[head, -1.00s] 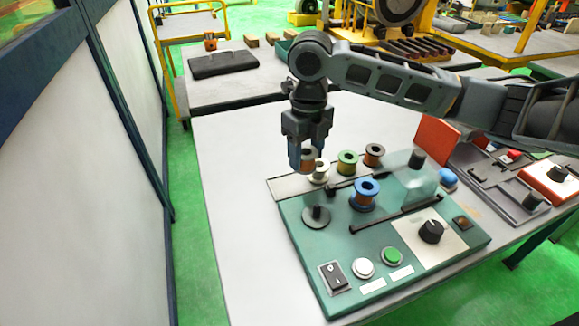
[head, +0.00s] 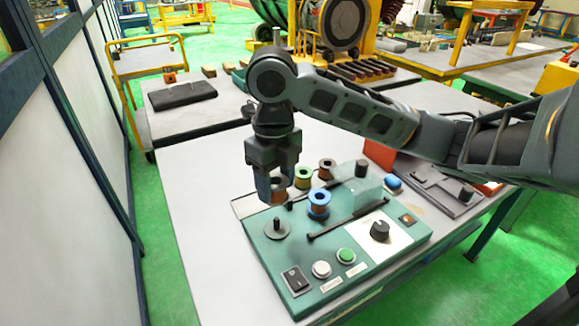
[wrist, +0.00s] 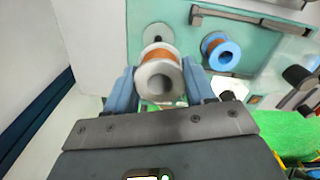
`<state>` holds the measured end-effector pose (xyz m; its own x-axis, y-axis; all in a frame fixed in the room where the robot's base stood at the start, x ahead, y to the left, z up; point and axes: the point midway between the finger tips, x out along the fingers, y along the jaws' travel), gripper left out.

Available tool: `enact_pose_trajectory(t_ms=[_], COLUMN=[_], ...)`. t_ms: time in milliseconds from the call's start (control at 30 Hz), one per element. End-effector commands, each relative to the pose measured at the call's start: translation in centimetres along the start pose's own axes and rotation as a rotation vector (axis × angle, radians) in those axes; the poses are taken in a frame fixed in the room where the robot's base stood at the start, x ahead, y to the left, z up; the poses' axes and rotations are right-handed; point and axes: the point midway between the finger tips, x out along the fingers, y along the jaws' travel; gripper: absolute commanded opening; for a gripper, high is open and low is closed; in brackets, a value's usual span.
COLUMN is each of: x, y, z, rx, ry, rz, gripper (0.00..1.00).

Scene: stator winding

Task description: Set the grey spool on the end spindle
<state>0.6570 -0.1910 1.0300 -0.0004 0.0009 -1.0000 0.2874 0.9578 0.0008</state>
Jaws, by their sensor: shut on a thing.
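My gripper (head: 278,190) points down and is shut on the grey spool (head: 279,186), which carries copper wire. In the wrist view, the grey spool (wrist: 158,76) sits between the blue fingers, with its pale flange facing the camera. The end spindle (head: 277,226) is a dark post on a round grey base at the left of the green panel (head: 263,252). It is bare, and the spool is held above and behind it, apart from it. In the wrist view, the end spindle (wrist: 157,34) shows just beyond the spool, partly hidden by it.
A blue-flanged spool (head: 318,205) stands on the panel right of the end spindle. A green spool (head: 303,178) and a brown spool (head: 326,168) stand behind. A clear guard (head: 357,190), a knob (head: 380,230) and buttons (head: 321,269) occupy the panel. The table is clear at left.

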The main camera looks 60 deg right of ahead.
Motion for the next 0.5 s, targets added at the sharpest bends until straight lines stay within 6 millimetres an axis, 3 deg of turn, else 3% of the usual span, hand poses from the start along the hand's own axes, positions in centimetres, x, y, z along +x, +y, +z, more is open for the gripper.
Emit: enact_pose_trajectory(t_ms=[500], x=[3.4], y=[0.2], z=[0.0], rx=[0.003], ry=[0.001], rz=[0.0], gripper=[0.24])
